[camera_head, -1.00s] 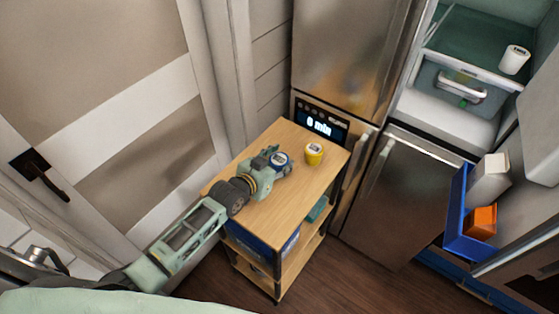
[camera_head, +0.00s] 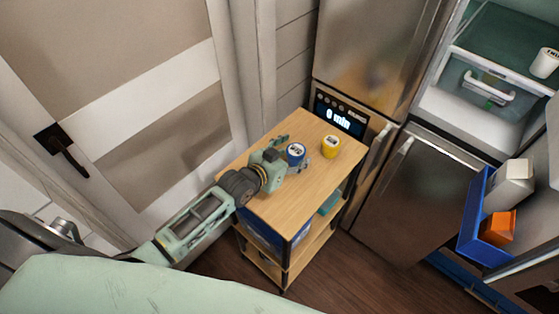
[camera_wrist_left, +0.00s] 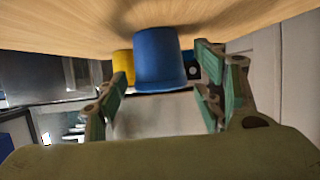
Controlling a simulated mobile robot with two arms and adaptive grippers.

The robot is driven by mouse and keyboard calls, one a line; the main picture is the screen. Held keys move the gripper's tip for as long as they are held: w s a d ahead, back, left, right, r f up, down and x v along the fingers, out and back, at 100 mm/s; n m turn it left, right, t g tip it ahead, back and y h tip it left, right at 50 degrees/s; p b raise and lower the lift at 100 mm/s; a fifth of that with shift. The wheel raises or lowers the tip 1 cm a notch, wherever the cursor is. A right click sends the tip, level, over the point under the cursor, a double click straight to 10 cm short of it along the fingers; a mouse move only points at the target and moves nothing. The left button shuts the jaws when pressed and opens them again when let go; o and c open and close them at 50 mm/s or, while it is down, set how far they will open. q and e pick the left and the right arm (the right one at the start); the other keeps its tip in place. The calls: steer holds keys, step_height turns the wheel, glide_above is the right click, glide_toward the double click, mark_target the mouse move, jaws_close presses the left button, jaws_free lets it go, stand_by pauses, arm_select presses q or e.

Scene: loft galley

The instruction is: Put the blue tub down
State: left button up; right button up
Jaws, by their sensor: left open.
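The blue tub (camera_head: 296,153) stands upright on the wooden top of the cart (camera_head: 283,213). In the left wrist view the blue tub (camera_wrist_left: 160,60) shows between the spread fingers, with its base against the wood. My left gripper (camera_head: 288,152) is open around the tub, with a gap visible on each side in the wrist view (camera_wrist_left: 163,88). A yellow tub (camera_head: 330,146) stands just to the right of the blue one; it is partly hidden behind it in the wrist view (camera_wrist_left: 123,65). My right gripper is not in view.
A fridge with a lit display (camera_head: 339,117) stands behind the cart. At right are an open fridge compartment with a clear drawer (camera_head: 488,88), a white tub (camera_head: 545,62), and a blue bin (camera_head: 474,218) holding a white carton and an orange box. The cart's front top is clear.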

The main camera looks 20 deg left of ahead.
arm_select(q)
steer(key=v, duration=1)
steer(key=shift+r, duration=0.1)
steer(key=s+f+g, duration=0.1)
steer(key=s, duration=0.2)
steer(key=s+d+f+g+y, duration=0.1)
steer(key=s, duration=0.2)
steer(key=s+d+f+g, duration=0.1)
steer(key=s+g, duration=0.1)
steer(key=s, duration=0.1)
steer(key=shift+f+y, duration=0.15)
steer(key=shift+y, duration=0.15)
steer(key=s+a+n+g+y, duration=0.2)
steer(key=s+g, duration=0.4)
steer(key=s, duration=0.9)
step_height(320, 180, down, 25)
steer(key=s+a+f+g, duration=0.2)
steer(key=s+a+f, duration=0.1)
steer(key=s+f, duration=1.4)
steer(key=shift+s+m+y, duration=0.3)
steer(key=shift+s, duration=0.35)
